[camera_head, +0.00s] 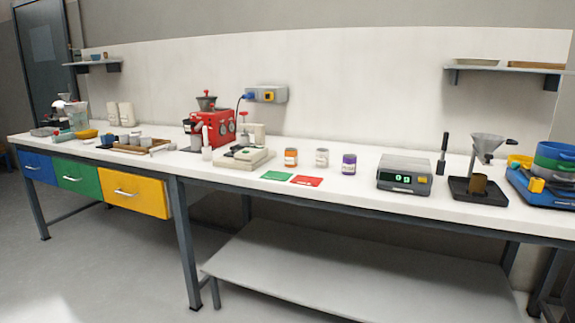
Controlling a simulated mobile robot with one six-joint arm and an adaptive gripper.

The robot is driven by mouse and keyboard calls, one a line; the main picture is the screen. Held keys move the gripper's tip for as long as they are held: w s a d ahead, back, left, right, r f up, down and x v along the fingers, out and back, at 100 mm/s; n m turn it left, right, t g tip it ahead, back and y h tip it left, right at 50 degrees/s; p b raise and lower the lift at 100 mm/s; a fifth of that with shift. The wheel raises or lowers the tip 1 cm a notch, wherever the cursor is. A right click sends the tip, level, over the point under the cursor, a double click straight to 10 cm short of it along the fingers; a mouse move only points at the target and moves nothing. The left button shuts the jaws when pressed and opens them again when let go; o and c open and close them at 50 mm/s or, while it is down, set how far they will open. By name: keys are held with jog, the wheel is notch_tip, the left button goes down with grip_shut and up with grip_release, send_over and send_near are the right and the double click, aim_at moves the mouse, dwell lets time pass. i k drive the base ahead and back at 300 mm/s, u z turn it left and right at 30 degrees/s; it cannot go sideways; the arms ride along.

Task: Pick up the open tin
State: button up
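On the white bench stand three small labelled containers in a row: an orange one (291,157), a pale grey one (322,157) and a purple one (349,163). A small brown, cup-like tin (478,184) stands on a black stand (480,196), below a grey funnel (487,147). The view is too small to tell for certain which of these is the open tin. My gripper is not in view.
A scale (404,175) reading 0 g stands right of the containers. Green (277,175) and red (307,181) cards lie in front of them. A red machine (213,127) stands left and stacked coloured pans (553,163) far right. Bare bench top lies around the containers.

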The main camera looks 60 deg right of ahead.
aim_at(290, 153)
jog(key=k, duration=1.45)
jog(key=z, duration=1.6)
jog(key=i, duration=1.05)
jog(key=u, duration=0.05)
